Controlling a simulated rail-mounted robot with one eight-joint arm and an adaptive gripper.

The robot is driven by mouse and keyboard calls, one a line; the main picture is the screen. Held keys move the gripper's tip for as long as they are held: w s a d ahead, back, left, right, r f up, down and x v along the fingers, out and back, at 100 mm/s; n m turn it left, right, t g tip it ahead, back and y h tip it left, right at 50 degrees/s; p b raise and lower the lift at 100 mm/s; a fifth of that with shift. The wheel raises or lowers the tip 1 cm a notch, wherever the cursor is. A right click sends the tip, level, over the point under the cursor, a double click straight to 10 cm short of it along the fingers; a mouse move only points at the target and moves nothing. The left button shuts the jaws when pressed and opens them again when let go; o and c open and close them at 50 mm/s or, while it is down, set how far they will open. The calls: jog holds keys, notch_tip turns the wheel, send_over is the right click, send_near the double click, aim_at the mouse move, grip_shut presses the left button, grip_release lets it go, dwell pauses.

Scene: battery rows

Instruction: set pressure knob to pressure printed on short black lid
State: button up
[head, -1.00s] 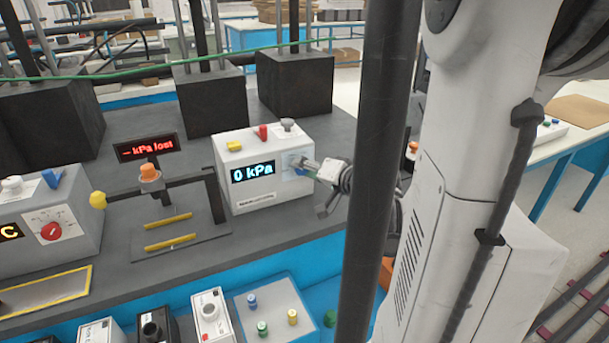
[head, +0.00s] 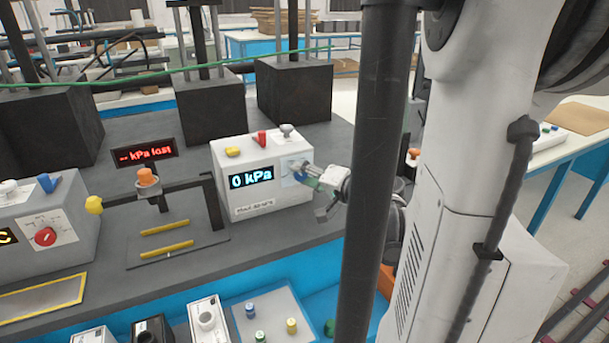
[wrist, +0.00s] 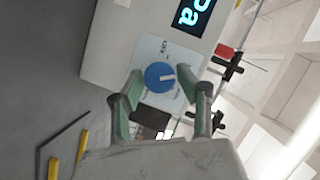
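The pressure box (head: 262,200) is white, with a lit display (head: 251,179) reading "0 kPa". Its blue pressure knob (wrist: 159,76) has a white pointer mark and sits on a pale dial plate in the wrist view; the dial print is too small to read. My gripper (wrist: 160,74) is open, with one finger on each side of the knob; I cannot tell whether they touch it. In the head view my gripper (head: 312,179) is at the right end of the box front. A black box (head: 152,329) stands at the bottom edge, cut off; I cannot read any pressure on a short black lid.
A red "-- kPa lost" sign (head: 148,153) and a stand with an orange cap (head: 147,178) are left of the box. Another box with a red knob (head: 45,237) is at far left. White boxes (head: 207,318) and a tray with small coloured caps (head: 265,305) are in front.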

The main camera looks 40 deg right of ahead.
jog(key=shift+o, duration=1.1)
jog(key=s+r, duration=0.2)
jog(key=s, duration=0.9)
jog(key=shift+s+r, duration=0.2)
jog(key=shift+s, duration=0.2)
